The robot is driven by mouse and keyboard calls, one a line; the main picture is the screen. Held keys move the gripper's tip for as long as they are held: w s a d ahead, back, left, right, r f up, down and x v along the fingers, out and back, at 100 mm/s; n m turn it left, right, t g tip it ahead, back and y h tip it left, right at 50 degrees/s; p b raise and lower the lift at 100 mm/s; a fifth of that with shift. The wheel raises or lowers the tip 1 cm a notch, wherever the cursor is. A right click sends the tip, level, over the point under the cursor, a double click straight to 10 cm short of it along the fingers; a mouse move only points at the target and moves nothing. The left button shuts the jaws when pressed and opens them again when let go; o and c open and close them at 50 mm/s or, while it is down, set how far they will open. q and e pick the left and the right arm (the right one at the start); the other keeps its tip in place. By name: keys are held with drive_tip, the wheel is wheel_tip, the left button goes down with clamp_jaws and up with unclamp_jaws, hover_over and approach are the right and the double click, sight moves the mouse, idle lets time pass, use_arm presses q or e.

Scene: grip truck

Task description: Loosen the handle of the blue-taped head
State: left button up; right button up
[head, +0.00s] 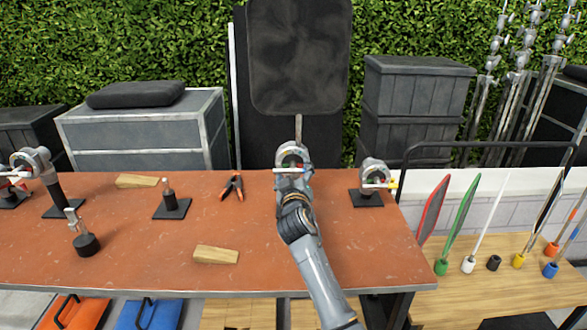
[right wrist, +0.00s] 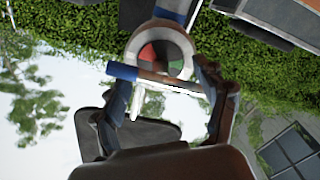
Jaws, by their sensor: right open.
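The blue-taped head (right wrist: 160,36) is a pale ring-shaped clamp with a red, green and dark disc face. Its handle (right wrist: 165,82) is a bar with a blue end, running across the space between my fingers. In the head view the same grip head (head: 291,152) stands at the table's back edge, partly covered by my gripper. My right gripper (head: 293,180) is open right in front of it. In the right wrist view its fingers (right wrist: 166,98) stand apart on either side of the handle; contact is not clear. My left gripper is out of view.
The red-brown table (head: 250,268) carries another head (head: 374,172) close by on the right, an orange-tipped clamp (head: 232,186), wooden blocks (head: 216,254) and heads on stands (head: 36,160) at left. A black panel (head: 300,60) rises behind. Coloured flags (head: 458,222) stand at right.

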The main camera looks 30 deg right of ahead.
drive_tip(key=shift+w+d, duration=0.35)
drive_tip(key=shift+w, duration=0.2)
